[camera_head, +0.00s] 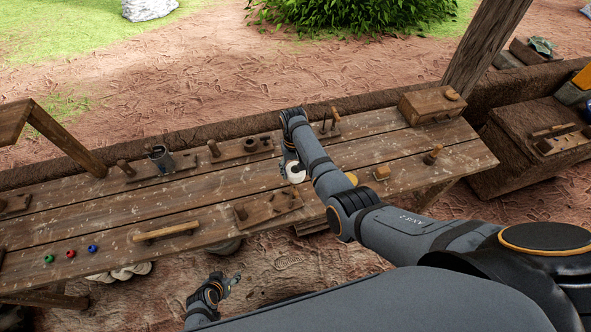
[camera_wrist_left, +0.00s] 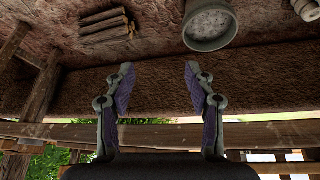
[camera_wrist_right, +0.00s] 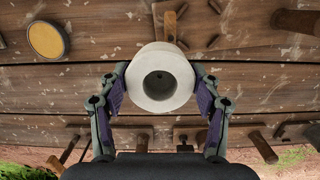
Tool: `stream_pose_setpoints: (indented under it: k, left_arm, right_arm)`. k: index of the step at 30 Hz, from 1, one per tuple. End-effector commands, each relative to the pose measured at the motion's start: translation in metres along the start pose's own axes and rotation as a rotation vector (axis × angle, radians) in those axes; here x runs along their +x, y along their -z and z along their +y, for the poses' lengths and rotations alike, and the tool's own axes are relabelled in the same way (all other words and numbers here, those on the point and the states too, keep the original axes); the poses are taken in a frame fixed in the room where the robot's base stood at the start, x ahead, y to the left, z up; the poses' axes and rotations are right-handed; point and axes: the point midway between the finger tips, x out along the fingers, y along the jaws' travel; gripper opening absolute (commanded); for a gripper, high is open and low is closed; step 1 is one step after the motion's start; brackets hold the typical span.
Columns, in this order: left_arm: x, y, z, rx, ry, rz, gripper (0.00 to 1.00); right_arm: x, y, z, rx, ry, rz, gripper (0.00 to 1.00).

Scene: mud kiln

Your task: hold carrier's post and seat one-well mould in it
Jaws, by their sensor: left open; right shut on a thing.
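My right gripper (camera_wrist_right: 158,72) is shut on a pale, round one-well mould (camera_wrist_right: 160,82) with one dark hole. It holds the mould over the table, and the mould also shows in the head view (camera_head: 296,172). My left gripper (camera_head: 228,284) is open and empty, low in front of the table's near edge. A wooden board (camera_head: 270,208) with an upright post (camera_head: 240,212) lies near that edge, left of the mould. Another board (camera_head: 240,150) with a post (camera_head: 213,148) lies further back. I cannot tell which board is the carrier.
A wooden box (camera_head: 430,105) is at the right. A bar with a pale handle (camera_head: 166,233) and small coloured balls (camera_head: 71,254) lie at the front left.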

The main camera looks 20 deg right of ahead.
Motion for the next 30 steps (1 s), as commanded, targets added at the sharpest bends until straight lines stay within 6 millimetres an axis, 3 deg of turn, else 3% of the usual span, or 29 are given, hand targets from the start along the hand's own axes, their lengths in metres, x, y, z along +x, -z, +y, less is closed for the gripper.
stream_pose_setpoints:
  k: [1, 6, 9, 12, 16, 21, 26, 30]
  left_arm:
    - [-0.010, 0.028, 0.006, 0.021, -0.018, 0.049, 0.55]
    - [-0.051, 0.112, 0.025, 0.109, -0.074, 0.206, 0.55]
    - [-0.076, 0.150, 0.033, 0.157, -0.096, 0.286, 0.55]
    - [-0.097, 0.176, 0.039, 0.195, -0.110, 0.345, 0.55]
    - [-0.113, 0.194, 0.043, 0.225, -0.119, 0.389, 0.55]
    - [-0.117, 0.198, 0.044, 0.233, -0.121, 0.401, 0.55]
    - [-0.109, 0.202, 0.045, 0.232, -0.120, 0.401, 0.55]
    - [-0.090, 0.210, 0.049, 0.233, -0.121, 0.401, 0.55]
  right_arm:
    - [0.000, 0.000, 0.000, 0.000, 0.000, 0.000, 0.24]
    - [0.000, 0.000, 0.000, 0.000, 0.000, 0.001, 0.24]
    - [0.000, 0.000, 0.000, 0.000, 0.000, 0.001, 0.24]
    - [0.000, 0.000, 0.000, 0.000, 0.000, 0.001, 0.24]
    - [0.000, 0.000, 0.000, 0.000, 0.000, 0.001, 0.24]
    - [0.000, 0.000, 0.000, 0.000, 0.000, 0.001, 0.24]
    - [0.000, 0.000, 0.000, 0.000, 0.000, 0.001, 0.24]
    - [0.000, 0.000, 0.000, 0.000, 0.000, 0.001, 0.24]
